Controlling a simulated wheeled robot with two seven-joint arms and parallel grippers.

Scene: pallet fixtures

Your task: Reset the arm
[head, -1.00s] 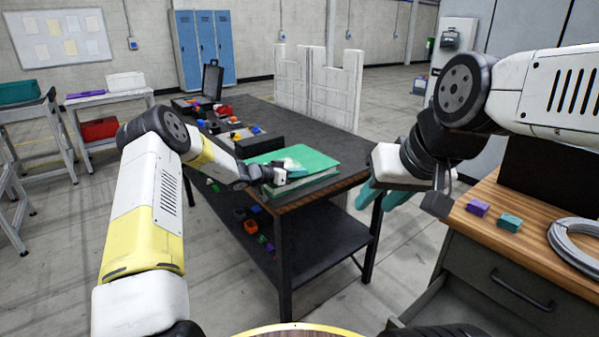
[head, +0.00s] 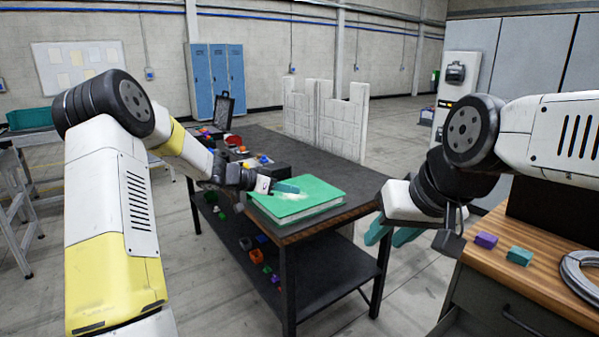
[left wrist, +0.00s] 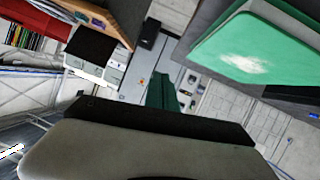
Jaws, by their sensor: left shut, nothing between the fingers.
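My left gripper (head: 287,188) has teal fingers and is shut and empty. In the head view it appears in front of the green-topped block (head: 325,192) at the near end of the dark table; I cannot tell how far above it. In the left wrist view the left fingers (left wrist: 162,92) show as one dark green piece, with the green block (left wrist: 262,50) apart from them at upper right. My left arm bends high at the left of the head view. My right gripper (head: 391,236) points down beside the wooden bench, its two teal fingers apart with nothing seen between.
The dark table (head: 350,178) holds small coloured parts and an open black case (head: 223,112) at its far end. Its lower shelf (head: 320,270) holds several small parts. The wooden bench (head: 487,262) at right carries purple and teal blocks and a grey cable coil (head: 580,275).

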